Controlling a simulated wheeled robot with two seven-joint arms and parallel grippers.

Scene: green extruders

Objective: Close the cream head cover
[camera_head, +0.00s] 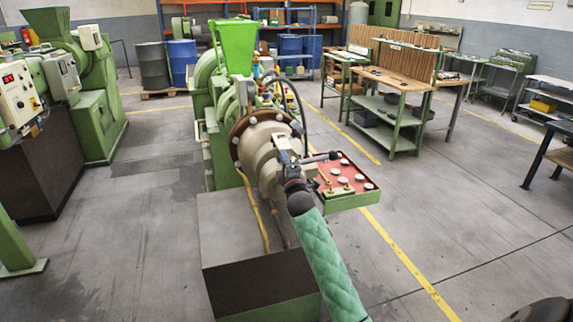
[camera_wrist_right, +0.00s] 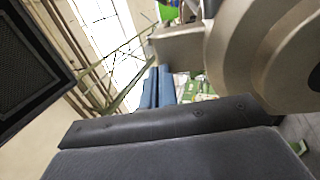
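The cream head cover (camera_head: 259,160) is the rounded cream part at the front of the green extruder (camera_head: 208,75). It stands against or close to a brown flange ring (camera_head: 236,138); I cannot tell whether a gap is left. A large cream rounded part, likely the cover, fills the upper right of the right wrist view (camera_wrist_right: 270,50). My right gripper (camera_head: 283,143) is at the cover's near right side, touching or very close. Its two blue fingers (camera_wrist_right: 158,84) lie side by side with nothing visible between them. My left gripper is out of view.
Hoses (camera_head: 253,212) hang below the cover. A yellow line (camera_head: 410,265) crosses open floor on the right. Workbenches (camera_head: 405,80) stand farther back.

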